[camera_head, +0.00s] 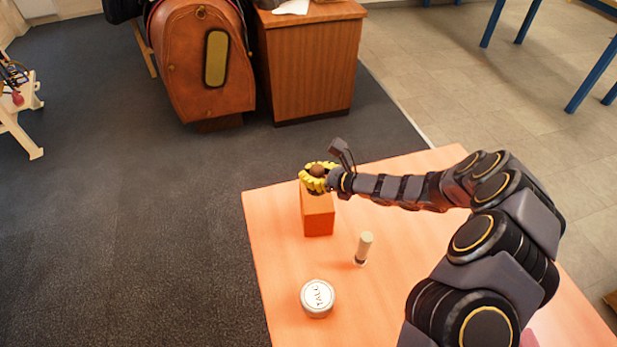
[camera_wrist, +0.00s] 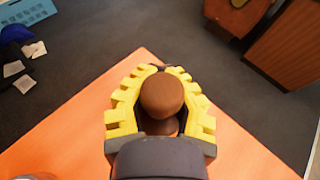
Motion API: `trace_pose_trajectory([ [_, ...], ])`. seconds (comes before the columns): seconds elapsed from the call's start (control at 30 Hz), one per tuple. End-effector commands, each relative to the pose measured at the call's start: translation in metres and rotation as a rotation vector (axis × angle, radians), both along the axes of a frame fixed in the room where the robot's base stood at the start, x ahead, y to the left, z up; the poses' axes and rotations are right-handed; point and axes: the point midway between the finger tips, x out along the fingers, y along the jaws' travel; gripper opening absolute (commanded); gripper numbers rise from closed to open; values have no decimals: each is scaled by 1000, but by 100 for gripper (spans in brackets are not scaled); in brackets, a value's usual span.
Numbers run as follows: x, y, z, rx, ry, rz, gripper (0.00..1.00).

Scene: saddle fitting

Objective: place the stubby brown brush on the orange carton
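My gripper (camera_head: 316,180) has yellow ridged fingers and shows at the far part of the table, over the far end of the orange carton (camera_head: 319,222). The stubby brown brush (camera_head: 318,170) sits between the fingers, its rounded brown top facing up. In the wrist view the brush (camera_wrist: 162,94) fills the space between the two fingers, which curve in around it and appear shut on it. The brush's lower end is hidden by the fingers. I cannot tell whether the brush touches the carton. The carton's near part and top are bare.
On the orange table (camera_head: 275,255), a pale upright cylinder (camera_head: 363,248) stands right of and nearer than the carton. A round white tub marked TALC (camera_head: 318,297) stands nearer still. A wooden cabinet (camera_head: 312,62) and a brown leather form (camera_head: 200,60) stand beyond on the floor.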

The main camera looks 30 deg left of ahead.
Motion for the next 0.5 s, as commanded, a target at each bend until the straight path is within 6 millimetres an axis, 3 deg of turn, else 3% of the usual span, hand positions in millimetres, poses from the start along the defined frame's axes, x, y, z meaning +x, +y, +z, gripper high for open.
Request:
trace_pose_trajectory([
  [0.1,-1,-1,-18,-5,4,0,0],
  [0.47,0,0,-21,-3,1,0,0],
  [0.5,0,0,-21,-2,0,-1,4],
])
